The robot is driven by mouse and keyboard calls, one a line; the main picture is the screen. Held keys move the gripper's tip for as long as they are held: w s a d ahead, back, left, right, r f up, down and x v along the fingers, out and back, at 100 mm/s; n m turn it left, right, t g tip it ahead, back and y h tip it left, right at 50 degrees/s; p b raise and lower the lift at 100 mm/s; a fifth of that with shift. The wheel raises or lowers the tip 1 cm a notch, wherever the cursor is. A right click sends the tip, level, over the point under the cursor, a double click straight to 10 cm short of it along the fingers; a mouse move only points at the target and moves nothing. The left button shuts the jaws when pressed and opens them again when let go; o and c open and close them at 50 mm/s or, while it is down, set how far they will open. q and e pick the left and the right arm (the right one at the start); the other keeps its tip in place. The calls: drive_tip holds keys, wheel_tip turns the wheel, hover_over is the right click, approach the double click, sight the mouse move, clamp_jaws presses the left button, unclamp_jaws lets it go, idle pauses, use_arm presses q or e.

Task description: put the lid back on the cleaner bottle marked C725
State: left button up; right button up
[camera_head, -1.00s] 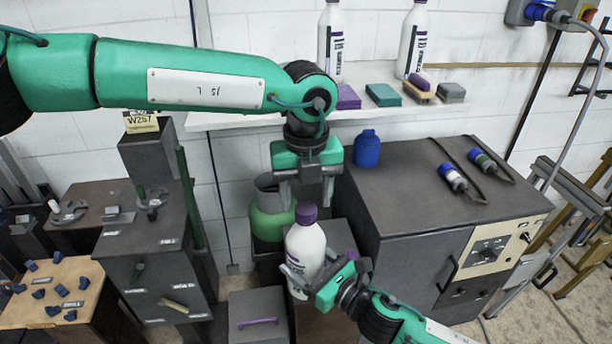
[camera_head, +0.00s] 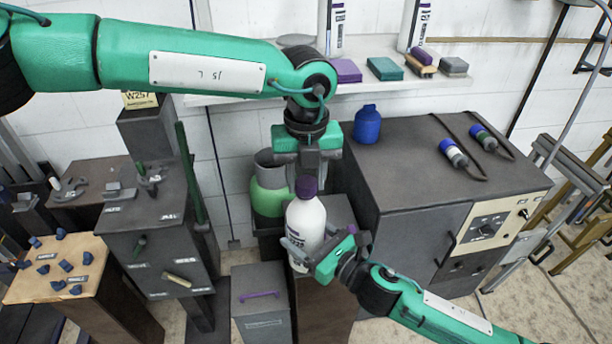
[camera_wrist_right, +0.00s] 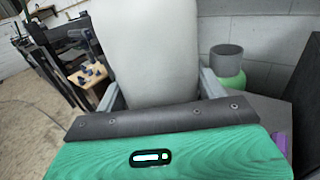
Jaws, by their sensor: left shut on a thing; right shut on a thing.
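The white cleaner bottle (camera_head: 305,228) stands upright in front of me; its marking is not readable from here. My right gripper (camera_head: 310,258) is shut around its lower body. In the right wrist view the plain white bottle body (camera_wrist_right: 148,55) fills the space between the fingers. A purple lid (camera_head: 306,187) sits at the bottle's top, in line with its neck. My left gripper (camera_head: 306,178) comes down from above and is shut on the lid. Whether the lid is seated or threaded cannot be told, as the neck is hidden.
Two similar bottles (camera_head: 332,25) stand on the wall shelf (camera_head: 250,98) with sponges and a brush. A blue bottle (camera_head: 367,125) stands on the dark cabinet (camera_head: 420,150) at right. A green container (camera_head: 268,195) is close behind the bottle. A grey box (camera_head: 260,300) stands front left.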

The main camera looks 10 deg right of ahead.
use_arm(q)
drive_tip(key=m, duration=1.5)
drive_tip(key=shift+m, duration=0.4)
drive_tip(key=m, duration=0.6)
drive_tip(key=o, duration=1.2)
drive_tip(key=shift+c, duration=0.2)
wheel_tip(320, 180, up, 12)
drive_tip(key=shift+f, duration=0.15)
